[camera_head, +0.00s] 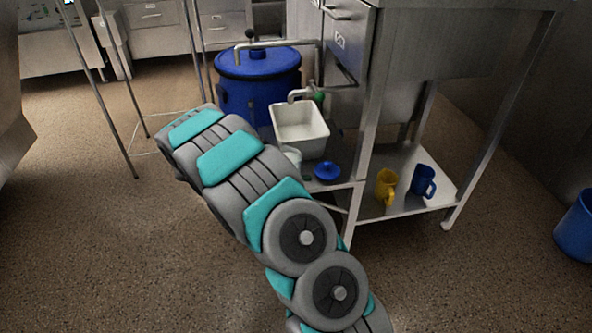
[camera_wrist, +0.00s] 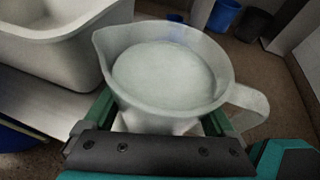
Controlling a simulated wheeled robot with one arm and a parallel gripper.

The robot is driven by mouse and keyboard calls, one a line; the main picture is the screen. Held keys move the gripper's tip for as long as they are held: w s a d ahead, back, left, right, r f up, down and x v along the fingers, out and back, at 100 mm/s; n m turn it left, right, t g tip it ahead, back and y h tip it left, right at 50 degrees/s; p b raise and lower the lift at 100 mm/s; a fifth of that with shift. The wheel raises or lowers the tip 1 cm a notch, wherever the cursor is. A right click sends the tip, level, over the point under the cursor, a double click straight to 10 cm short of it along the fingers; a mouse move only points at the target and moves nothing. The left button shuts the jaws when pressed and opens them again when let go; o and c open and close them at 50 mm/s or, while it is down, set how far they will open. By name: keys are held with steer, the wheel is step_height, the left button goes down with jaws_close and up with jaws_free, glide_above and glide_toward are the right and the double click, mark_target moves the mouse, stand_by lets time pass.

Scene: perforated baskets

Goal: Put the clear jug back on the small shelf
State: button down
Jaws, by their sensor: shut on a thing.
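The clear jug (camera_wrist: 165,75) is pale and translucent, with its spout at the left and handle at the right in the wrist view. My gripper (camera_wrist: 158,122) is shut on it, with green fingers on either side of its body. In the head view, a pale bit of the jug (camera_head: 292,156) shows past my arm, beside a white bin; my gripper is hidden there. A small metal shelf (camera_head: 345,188) carries the white bin and a blue lid. A lower shelf (camera_head: 407,205) beside it holds mugs. Whether the jug's base touches anything is hidden.
The white bin (camera_head: 300,132) stands close to the jug; it also fills the upper left of the wrist view (camera_wrist: 58,62). A blue lid (camera_head: 327,171), yellow mug (camera_head: 386,186), blue mug (camera_head: 423,181) and blue drum (camera_head: 258,85) are nearby. Floor at left is open.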

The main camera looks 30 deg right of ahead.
steer(key=shift+f, duration=0.1)
jaws_free()
steer(key=shift+a+r, duration=0.25)
steer(key=shift+a, duration=0.1)
steer(key=v, duration=1.1)
steer(key=shift+a, duration=0.15)
steer(key=shift+r, duration=0.15)
